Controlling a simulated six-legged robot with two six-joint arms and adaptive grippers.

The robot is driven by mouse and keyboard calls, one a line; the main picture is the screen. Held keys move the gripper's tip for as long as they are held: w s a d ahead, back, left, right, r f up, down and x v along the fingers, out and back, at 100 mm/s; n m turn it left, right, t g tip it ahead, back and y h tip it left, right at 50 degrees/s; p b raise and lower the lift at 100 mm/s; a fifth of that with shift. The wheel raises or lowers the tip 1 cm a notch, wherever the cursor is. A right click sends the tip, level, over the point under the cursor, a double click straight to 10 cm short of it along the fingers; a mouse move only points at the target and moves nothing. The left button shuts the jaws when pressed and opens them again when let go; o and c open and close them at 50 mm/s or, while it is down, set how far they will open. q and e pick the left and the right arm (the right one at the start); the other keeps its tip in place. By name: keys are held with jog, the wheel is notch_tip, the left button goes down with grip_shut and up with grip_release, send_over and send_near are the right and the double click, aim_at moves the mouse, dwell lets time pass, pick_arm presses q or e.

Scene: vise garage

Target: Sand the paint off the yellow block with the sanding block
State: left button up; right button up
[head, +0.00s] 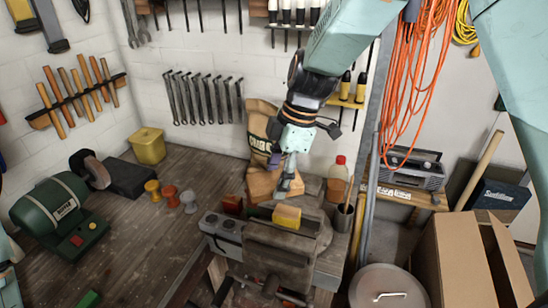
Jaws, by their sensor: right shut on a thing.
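The yellow block (287,215) sits on top in the jaws of the grey bench vise (283,240), at the bench's front right corner. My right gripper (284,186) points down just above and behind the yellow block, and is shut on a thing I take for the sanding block. The outline of that thing is hard to separate from the tan wooden blocks (260,185) around the fingertips. I cannot tell whether it touches the yellow block. My left gripper's fingers are not in view.
A red-brown block (232,205) stands left of the yellow block. A green bench grinder (60,213) and several small spools (170,196) stand further left. A cup (343,217) and a bottle (339,170) are to the right. The bench's middle is clear.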

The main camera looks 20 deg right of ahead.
jog(key=shift+w+a+r, duration=0.1)
jog(key=shift+a+r, duration=0.1)
jog(key=shift+r, duration=0.45)
jog(key=shift+a+r, duration=0.15)
jog(key=shift+r, duration=0.45)
jog(key=shift+r+p, duration=0.2)
jog(key=shift+p, duration=0.1)
jog(key=shift+d, duration=0.3)
jog(key=shift+a, duration=0.1)
jog(key=shift+a, duration=0.2)
jog(key=shift+f, duration=0.15)
